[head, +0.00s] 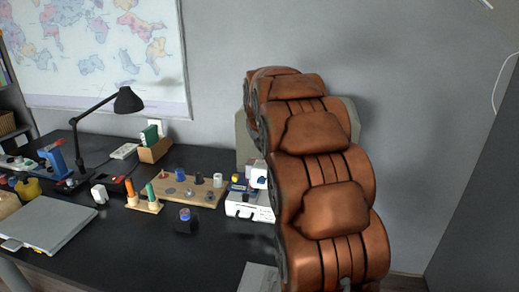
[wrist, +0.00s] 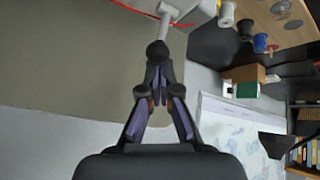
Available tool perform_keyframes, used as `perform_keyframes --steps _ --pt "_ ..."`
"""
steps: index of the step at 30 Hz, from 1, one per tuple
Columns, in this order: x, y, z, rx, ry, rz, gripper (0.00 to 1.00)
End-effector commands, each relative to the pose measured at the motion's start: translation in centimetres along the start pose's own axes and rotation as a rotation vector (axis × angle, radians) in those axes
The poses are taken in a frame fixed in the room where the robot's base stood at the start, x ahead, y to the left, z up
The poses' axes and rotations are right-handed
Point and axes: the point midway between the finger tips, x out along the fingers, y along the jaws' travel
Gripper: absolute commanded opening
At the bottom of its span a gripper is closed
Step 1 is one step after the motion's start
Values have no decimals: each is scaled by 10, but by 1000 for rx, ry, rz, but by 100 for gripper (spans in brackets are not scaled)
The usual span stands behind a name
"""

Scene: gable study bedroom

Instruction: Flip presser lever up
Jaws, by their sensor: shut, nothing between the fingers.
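My gripper (wrist: 157,50) is shut and empty in the wrist view, its dark fingertips together. Just past the tips is a small white lever-like part (wrist: 165,18) that hangs from a white body at the top edge. I cannot tell whether the tips touch it, or whether it is the presser lever. A thin red line runs beside it. In the head view a white machine (head: 248,207) stands on the desk, partly hidden by my brown arm. My gripper is hidden there, and no presser lever can be made out.
On the black desk (head: 150,250) are a wooden board (head: 182,190) with several pegs, a small holder with orange and green pieces (head: 145,200), a black lamp (head: 127,100) and a grey laptop-like slab (head: 45,225). A grey wall is behind. The desk's front middle is clear.

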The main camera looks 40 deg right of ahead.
Motion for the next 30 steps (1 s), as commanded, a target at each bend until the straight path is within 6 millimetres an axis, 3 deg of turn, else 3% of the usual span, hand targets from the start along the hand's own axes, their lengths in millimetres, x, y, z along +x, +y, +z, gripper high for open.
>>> perform_keyframes --steps 12,30 --pt "-6 -10 17 -48 210 134 0" --pt "-20 -6 3 -44 209 128 0"
